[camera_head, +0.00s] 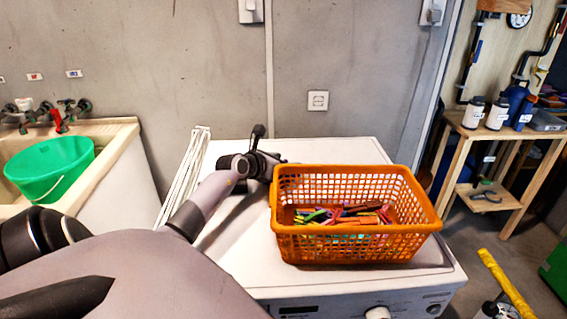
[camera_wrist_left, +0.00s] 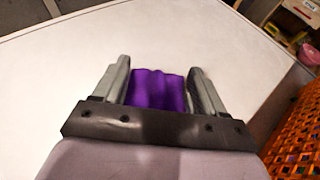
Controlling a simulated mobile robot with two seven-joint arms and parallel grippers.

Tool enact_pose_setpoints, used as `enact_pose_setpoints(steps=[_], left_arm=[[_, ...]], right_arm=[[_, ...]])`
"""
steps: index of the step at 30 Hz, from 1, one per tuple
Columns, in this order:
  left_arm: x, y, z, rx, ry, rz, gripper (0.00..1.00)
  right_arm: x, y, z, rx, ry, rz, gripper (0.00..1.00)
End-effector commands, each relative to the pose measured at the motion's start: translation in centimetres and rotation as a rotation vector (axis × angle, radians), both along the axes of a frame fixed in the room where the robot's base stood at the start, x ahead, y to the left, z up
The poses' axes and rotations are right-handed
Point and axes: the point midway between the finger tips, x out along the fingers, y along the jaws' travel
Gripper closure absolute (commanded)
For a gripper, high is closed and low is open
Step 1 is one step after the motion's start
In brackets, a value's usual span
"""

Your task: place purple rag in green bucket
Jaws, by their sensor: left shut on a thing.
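The purple rag (camera_wrist_left: 157,90) shows between the fingers of my left gripper (camera_wrist_left: 158,82) in the left wrist view, over a white surface. The left gripper is shut on it. In the head view my left arm reaches over the white washing machine, and its gripper (camera_head: 272,160) is behind the left rear corner of the orange basket; the rag is hidden there. The green bucket (camera_head: 48,168) sits in the sink at the far left, apart from the gripper. My right gripper is not in view.
The orange basket (camera_head: 340,250) with several coloured clothespins stands on the washing machine (camera_head: 250,262). A folded white drying rack (camera_head: 183,178) stands between the machine and the sink (camera_head: 112,140). Taps (camera_head: 55,112) are above the bucket. A wooden shelf (camera_head: 500,135) is at right.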

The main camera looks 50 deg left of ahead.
Motion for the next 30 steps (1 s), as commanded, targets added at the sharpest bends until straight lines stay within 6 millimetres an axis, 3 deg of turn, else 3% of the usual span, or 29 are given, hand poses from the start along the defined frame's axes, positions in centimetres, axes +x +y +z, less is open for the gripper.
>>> enact_pose_setpoints(steps=[3,4,6,17,23,30], left_arm=[[0.0,0.0,-0.4,0.0,0.0,0.0,0.59],[0.0,0.0,-0.3,0.0,0.0,0.0,0.19],[0.0,0.0,-0.3,0.0,0.0,0.0,0.03],[0.0,0.0,0.2,0.0,-0.001,0.0,0.03],[-1.9,-0.2,0.8,0.002,0.002,-0.001,0.03],[-5.3,-0.6,2.2,0.002,0.002,-0.001,0.03]], right_arm=[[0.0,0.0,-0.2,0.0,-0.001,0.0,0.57],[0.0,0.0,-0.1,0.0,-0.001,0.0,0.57],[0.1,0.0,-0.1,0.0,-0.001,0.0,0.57],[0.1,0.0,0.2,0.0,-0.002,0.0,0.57],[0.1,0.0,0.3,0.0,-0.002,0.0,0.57],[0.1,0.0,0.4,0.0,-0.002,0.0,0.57]])
